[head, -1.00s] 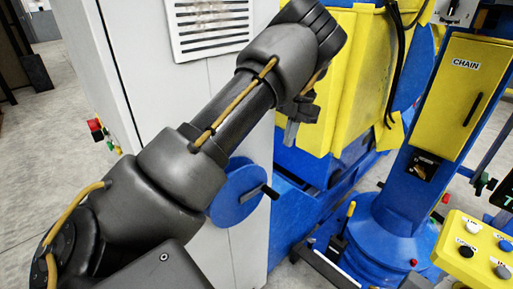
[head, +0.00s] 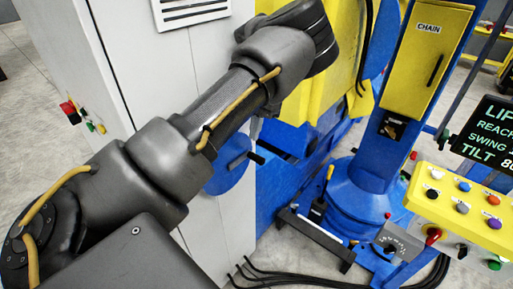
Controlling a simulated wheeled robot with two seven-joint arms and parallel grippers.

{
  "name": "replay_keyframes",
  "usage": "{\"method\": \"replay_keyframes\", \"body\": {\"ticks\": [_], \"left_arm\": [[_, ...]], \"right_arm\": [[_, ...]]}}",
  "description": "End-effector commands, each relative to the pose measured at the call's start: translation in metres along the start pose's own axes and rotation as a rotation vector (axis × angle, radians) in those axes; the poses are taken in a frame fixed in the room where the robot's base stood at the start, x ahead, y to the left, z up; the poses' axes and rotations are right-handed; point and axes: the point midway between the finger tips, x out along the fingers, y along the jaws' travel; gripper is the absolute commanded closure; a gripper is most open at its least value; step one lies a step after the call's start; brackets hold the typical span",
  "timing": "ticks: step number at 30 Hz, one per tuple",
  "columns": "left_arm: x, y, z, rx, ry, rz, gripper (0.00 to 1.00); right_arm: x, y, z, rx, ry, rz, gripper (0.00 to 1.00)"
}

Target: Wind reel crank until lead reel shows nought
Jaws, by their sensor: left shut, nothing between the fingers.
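The blue reel disc (head: 226,172) is mounted on the side of the grey cabinet, partly hidden behind my left forearm. Its dark crank handle (head: 256,158) sticks out to the right. My left gripper (head: 257,132) is mostly hidden behind my own arm; a sliver of its shut, empty fingers shows just above the crank handle. I cannot tell whether they touch it. I see no reading on the reel. My right gripper is not in view.
A yellow panel of coloured buttons (head: 462,200) stands at the right below a dark display (head: 490,135). A yellow CHAIN cabinet (head: 418,65) sits on a blue column. Black cables (head: 330,277) lie on the floor. Blue and yellow machinery stands behind my arm.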

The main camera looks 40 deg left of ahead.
Motion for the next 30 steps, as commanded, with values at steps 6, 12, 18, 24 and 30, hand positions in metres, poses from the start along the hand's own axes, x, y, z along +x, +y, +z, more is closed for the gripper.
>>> {"method": "replay_keyframes", "body": {"ticks": [6,12,18,24,30], "left_arm": [[0.037,-0.001,0.002,0.003,0.003,0.001,1.0],[0.055,-0.001,0.021,0.004,0.001,0.001,1.0],[0.062,-0.001,0.029,0.004,-0.001,0.0,1.0],[0.063,-0.001,0.029,0.003,-0.001,0.001,1.0],[0.064,0.001,0.028,0.0,-0.001,0.0,1.0]], "right_arm": [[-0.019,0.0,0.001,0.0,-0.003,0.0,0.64],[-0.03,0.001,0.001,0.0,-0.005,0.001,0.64],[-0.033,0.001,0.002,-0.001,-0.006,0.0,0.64],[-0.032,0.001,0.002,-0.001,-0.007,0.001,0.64],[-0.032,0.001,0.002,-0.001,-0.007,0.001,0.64]]}}
